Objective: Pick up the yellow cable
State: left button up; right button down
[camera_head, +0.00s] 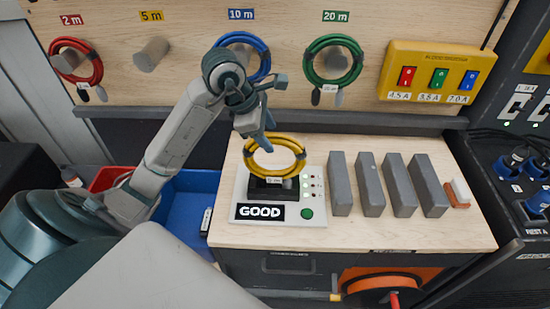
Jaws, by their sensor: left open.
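The yellow cable (290,167) is a coiled ring. It sits on the dark block of a light grey tester (242,188), which shows the word GOOD and a green button. My left gripper (264,140) comes down from above at the upper rim of the coil, with its jaws open. It overlaps the coil in the picture, and I cannot tell whether it touches it. My right gripper is not in view.
Red (97,70), blue (265,58) and green (310,62) coils hang on the wooden board behind; the 5 m peg (150,54) is bare. Several grey blocks (341,185) stand right of the tester. A blue tote (180,215) lies left. The bench front is clear.

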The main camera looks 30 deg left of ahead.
aim_at(278, 143)
pick_arm(q)
jog(key=shift+w+d+f+p, duration=0.35)
jog(key=shift+w+f+p, duration=0.1)
jog(key=shift+f+p, duration=0.1)
jog(key=p+x, duration=0.2)
jog(key=x, duration=0.1)
jog(key=shift+w+f, duration=0.2)
jog(key=shift+f, duration=0.35)
grip_shut()
jog(key=shift+r, duration=0.1)
dwell(0.5)
